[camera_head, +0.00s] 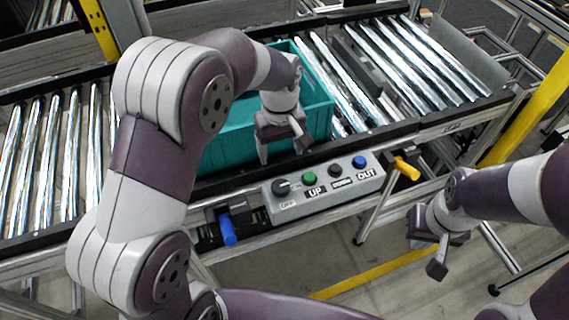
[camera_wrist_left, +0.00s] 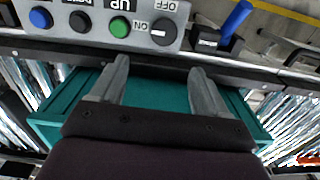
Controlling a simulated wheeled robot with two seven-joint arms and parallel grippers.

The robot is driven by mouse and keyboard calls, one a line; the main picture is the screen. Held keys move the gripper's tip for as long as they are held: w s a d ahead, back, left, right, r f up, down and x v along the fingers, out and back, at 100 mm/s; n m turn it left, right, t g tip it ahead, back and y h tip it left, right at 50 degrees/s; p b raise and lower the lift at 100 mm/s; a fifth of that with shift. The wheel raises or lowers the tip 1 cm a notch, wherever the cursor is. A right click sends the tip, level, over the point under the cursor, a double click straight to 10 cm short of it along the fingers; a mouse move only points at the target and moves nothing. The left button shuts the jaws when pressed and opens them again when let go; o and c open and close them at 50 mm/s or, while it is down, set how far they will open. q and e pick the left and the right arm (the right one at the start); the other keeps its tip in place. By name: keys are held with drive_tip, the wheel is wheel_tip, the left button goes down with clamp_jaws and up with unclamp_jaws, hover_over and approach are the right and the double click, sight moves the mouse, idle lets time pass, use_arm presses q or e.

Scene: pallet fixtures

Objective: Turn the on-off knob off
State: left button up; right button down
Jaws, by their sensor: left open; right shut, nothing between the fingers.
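The black on-off knob (camera_head: 282,187) is at the left end of the grey control panel (camera_head: 325,184), and it also shows in the left wrist view (camera_wrist_left: 163,31). Its marker seems to point toward the ON label, but it is small. My left gripper (camera_head: 282,150) is open and empty above the front of the teal crate (camera_head: 222,150), behind the panel. In the left wrist view its fingers (camera_wrist_left: 159,70) are spread, with the knob beyond the tips, apart from them. My right gripper (camera_head: 436,262) is shut and empty, off to the right in front of the conveyor.
Green (camera_head: 309,178), black (camera_head: 335,171) and blue (camera_head: 360,162) buttons line the panel right of the knob. A blue handle (camera_head: 228,230) stands left of it and an orange handle (camera_head: 406,168) right. Conveyor rollers (camera_head: 415,65) flank the crate.

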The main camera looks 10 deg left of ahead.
sight(281, 186)
use_arm(q)
drive_tip(key=f, duration=0.3)
drive_tip(key=f+p, duration=0.1)
drive_tip(key=f, duration=0.2)
drive_tip(key=s+f, duration=0.1)
drive_tip(key=f, duration=0.2)
drive_tip(key=shift+f, duration=0.3)
drive_tip(key=shift+s+d+f+p, duration=0.1)
drive_tip(key=shift+s+f+p, duration=0.1)
drive_tip(key=shift+f, duration=0.4)
drive_tip(key=shift+s+d+f+p, duration=0.1)
drive_tip(key=shift+s+f, duration=0.1)
drive_tip(key=shift+f, duration=0.45)
drive_tip(key=shift+w, duration=0.15)
use_arm(e)
drive_tip(key=shift+s+d+r, duration=0.15)
drive_tip(key=shift+s+r, duration=0.55)
drive_tip(key=shift+r, duration=0.2)
use_arm(q)
drive_tip(key=shift+a+f, duration=0.1)
drive_tip(key=shift+c, duration=0.2)
drive_tip(key=c, duration=1)
